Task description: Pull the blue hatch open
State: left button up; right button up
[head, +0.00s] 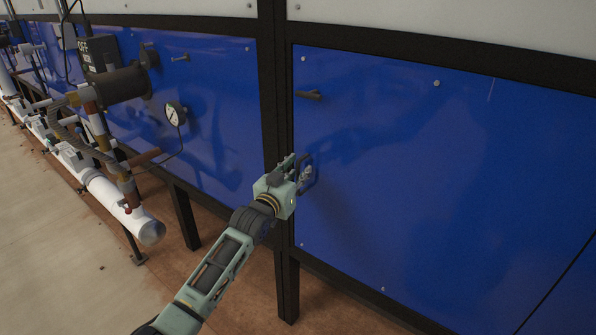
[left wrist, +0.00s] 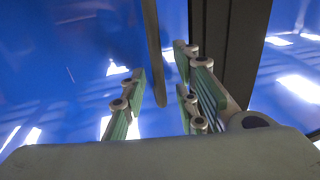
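The blue hatch (head: 430,180) is a large flat panel on the right in the head view, flush in its black frame. It also fills much of the left wrist view (left wrist: 70,70). A dark handle (head: 311,180) is at its left edge, partly hidden by my left gripper (head: 301,170). In the left wrist view the handle (left wrist: 154,55) is a grey bar between the fingers of my left gripper (left wrist: 160,95). The fingers are apart, with a gap on each side of the bar. My right gripper is not in view.
A black post (head: 275,90) stands left of the hatch. Further left are another blue panel (head: 215,100), a gauge (head: 174,113) and white pipes (head: 110,195). Floor shows at lower left.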

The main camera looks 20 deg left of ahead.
pick_arm(q)
jog(key=shift+w, duration=0.1)
jog(key=shift+c, duration=0.5)
grip_shut()
